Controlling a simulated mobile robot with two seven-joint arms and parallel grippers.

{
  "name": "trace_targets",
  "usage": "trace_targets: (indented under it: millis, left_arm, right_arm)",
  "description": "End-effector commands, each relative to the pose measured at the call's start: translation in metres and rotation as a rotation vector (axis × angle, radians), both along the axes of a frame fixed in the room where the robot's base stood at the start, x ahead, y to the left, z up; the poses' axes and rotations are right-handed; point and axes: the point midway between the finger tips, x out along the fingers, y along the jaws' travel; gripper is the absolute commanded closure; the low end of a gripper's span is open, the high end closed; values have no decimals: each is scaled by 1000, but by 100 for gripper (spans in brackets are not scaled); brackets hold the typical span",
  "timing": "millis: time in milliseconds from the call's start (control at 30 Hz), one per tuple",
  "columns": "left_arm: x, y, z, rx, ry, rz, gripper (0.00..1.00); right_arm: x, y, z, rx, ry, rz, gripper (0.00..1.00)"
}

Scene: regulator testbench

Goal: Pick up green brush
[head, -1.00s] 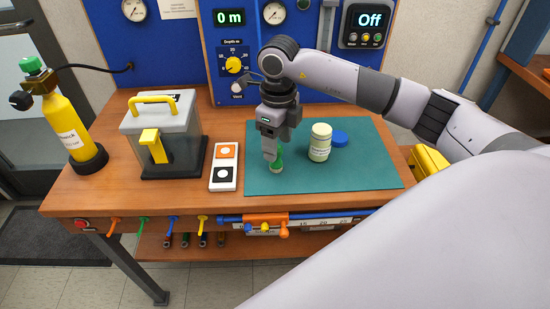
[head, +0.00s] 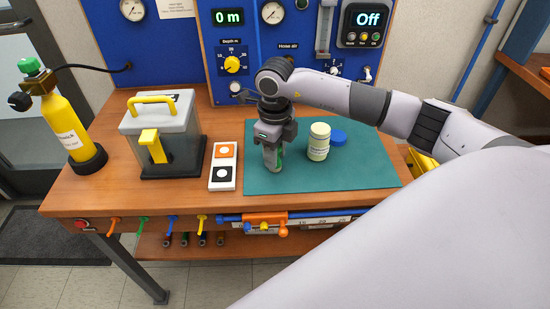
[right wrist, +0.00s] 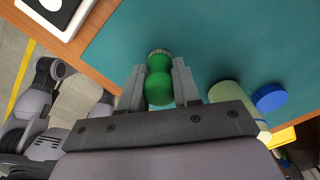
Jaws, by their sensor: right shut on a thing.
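The green brush (head: 281,157) stands above the left part of the teal mat (head: 330,176), mostly hidden by my right gripper (head: 273,165) in the head view. In the right wrist view the brush (right wrist: 159,80) shows as a rounded green handle between the two fingers of my right gripper (right wrist: 159,87), with its pale bristle end at the top. The right gripper is shut on it. I cannot tell whether the brush touches the mat. My left gripper is not in view.
A cream jar (head: 319,142) and a blue lid (head: 338,137) stand just right of the gripper. A white two-button box (head: 223,168) lies to its left. A clear case with a yellow handle (head: 172,130) and a yellow cylinder (head: 69,128) stand further left.

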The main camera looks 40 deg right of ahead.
Motion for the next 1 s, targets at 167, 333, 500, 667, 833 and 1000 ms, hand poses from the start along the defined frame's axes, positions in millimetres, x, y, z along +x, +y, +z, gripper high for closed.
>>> trace_targets:
  millis: [167,333,500,667,833,1000]
  left_arm:
    - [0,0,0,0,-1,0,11]
    - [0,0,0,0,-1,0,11]
    - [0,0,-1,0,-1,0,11]
    - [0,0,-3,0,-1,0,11]
    - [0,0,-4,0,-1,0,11]
    - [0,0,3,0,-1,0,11]
  right_arm:
    - [0,0,3,0,-1,0,99]
    - [1,0,17,0,-4,-1,99]
    - [2,0,50,0,-7,0,99]
    - [2,0,100,0,-10,0,99]
    - [1,0,151,1,-8,0,99]
    - [0,0,183,-1,-4,-1,99]
